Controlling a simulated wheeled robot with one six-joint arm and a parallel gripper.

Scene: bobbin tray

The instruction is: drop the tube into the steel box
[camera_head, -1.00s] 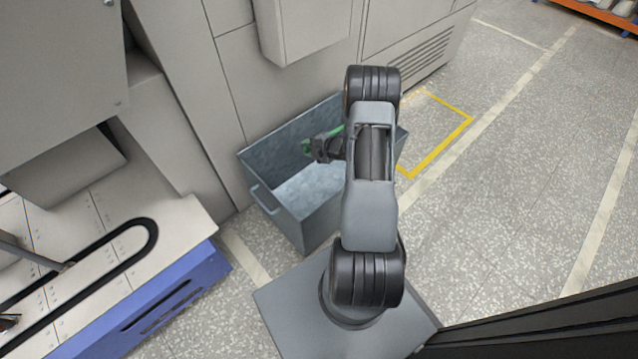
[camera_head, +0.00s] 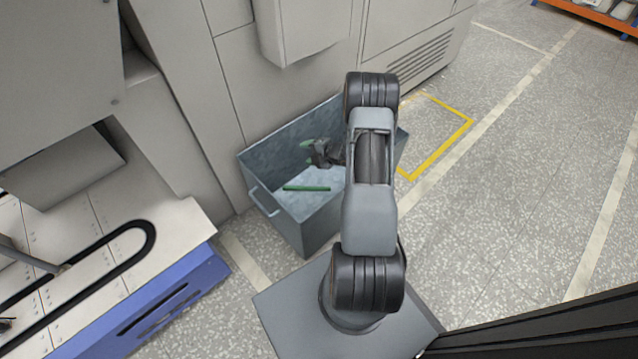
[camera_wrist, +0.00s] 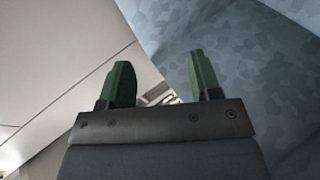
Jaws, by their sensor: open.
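The green tube (camera_head: 306,188) lies inside the steel box (camera_head: 279,221), toward the near left part of its floor in the head view. The box is an open grey metal bin with a handle on its left end. My gripper (camera_head: 308,149) is over the box opening, above and apart from the tube. In the wrist view my gripper (camera_wrist: 158,84) shows its two green fingers spread with nothing between them. The tube is not visible in the wrist view. My arm hides the right part of the box.
Grey machine panels (camera_head: 235,80) stand right behind the box. A blue and white machine bed (camera_head: 175,285) with a black oval track is at the lower left. Yellow floor marking (camera_head: 440,150) borders clear floor at the right.

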